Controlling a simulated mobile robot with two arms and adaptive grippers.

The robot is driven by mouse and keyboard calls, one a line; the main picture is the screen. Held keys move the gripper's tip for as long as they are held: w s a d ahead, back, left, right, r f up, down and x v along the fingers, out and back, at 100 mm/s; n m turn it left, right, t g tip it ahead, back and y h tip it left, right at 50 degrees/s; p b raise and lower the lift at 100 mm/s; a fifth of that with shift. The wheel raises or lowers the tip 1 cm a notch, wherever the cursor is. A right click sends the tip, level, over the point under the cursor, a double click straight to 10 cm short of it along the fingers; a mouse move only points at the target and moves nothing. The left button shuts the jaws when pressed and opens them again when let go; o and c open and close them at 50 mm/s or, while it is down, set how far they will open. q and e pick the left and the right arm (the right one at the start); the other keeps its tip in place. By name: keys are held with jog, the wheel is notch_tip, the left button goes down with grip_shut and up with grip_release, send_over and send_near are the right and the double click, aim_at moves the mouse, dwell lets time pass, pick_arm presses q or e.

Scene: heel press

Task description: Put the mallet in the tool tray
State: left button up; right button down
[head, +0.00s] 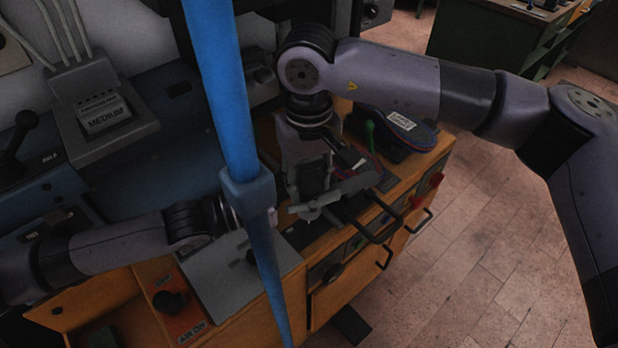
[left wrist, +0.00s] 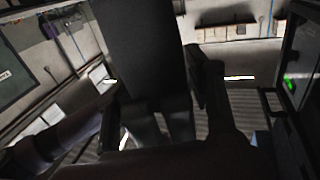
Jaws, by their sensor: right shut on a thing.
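My right gripper (head: 318,196) reaches down over the wooden bench's front part. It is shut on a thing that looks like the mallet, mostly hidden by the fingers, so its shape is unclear. My left arm comes in low from the left; its gripper end is largely hidden behind a blue post in the head view. Dark finger parts of my left gripper (left wrist: 160,110) show in the left wrist view, but their opening is unclear. I cannot clearly pick out the tool tray; a flat grey plate (head: 222,284) lies on the bench, left of my right gripper.
The blue post (head: 226,90) stands close in front and blocks part of the bench. A dark shoe-shaped item with a white label (head: 402,121) lies at the bench's right end. A control panel with a black knob (head: 170,302) is at front left. Brick floor (head: 490,240) is clear at right.

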pick_arm(q)
jog(key=shift+o, duration=1)
